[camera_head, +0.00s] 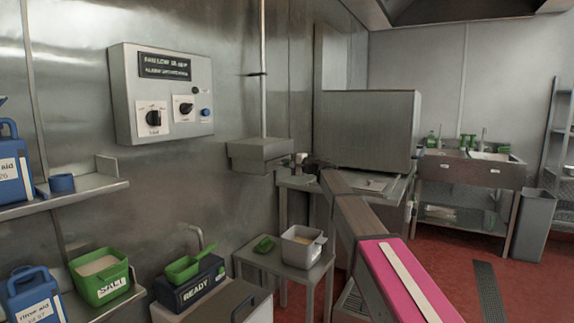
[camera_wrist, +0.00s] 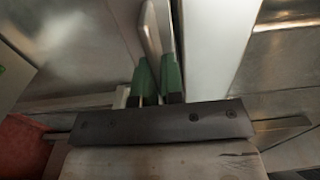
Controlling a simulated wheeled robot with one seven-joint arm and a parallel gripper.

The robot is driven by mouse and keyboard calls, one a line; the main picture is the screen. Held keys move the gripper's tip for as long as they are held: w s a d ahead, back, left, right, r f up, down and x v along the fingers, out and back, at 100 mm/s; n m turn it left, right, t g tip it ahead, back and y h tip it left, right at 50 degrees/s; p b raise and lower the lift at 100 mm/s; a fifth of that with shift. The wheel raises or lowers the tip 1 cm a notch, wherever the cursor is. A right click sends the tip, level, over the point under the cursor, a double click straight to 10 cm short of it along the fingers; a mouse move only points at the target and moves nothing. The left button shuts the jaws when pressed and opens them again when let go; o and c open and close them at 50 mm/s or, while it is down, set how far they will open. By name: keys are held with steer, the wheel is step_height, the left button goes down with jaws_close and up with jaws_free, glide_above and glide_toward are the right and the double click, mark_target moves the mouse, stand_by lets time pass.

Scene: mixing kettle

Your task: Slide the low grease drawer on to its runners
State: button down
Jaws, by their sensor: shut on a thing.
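A grey metal box-like drawer (camera_head: 258,154) shows in the head view in front of the steel wall, level with the end of my arm. My gripper (camera_head: 308,163) is at its right end, small and partly hidden by my arm. In the wrist view, the green finger pads of my gripper (camera_wrist: 157,72) are close together on a thin pale metal piece (camera_wrist: 152,28), which appears to be the drawer's handle. Most of the drawer is out of that view. I cannot make out the runners in either view.
A large steel cabinet (camera_head: 368,130) stands on a bench right of the drawer. Below is a small table (camera_head: 278,262) with a grey tub (camera_head: 303,246) and a green scoop (camera_head: 264,244). A control box (camera_head: 162,92) hangs on the left wall. Red floor (camera_head: 470,255) is open at right.

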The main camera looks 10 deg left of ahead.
steer(key=shift+w+a+f, duration=0.1)
steer(key=shift+a+f, duration=0.1)
steer(key=shift+a, duration=0.1)
stand_by(0.6)
steer(key=c, duration=0.7)
jaws_free()
steer(key=v, duration=0.7)
stand_by(0.5)
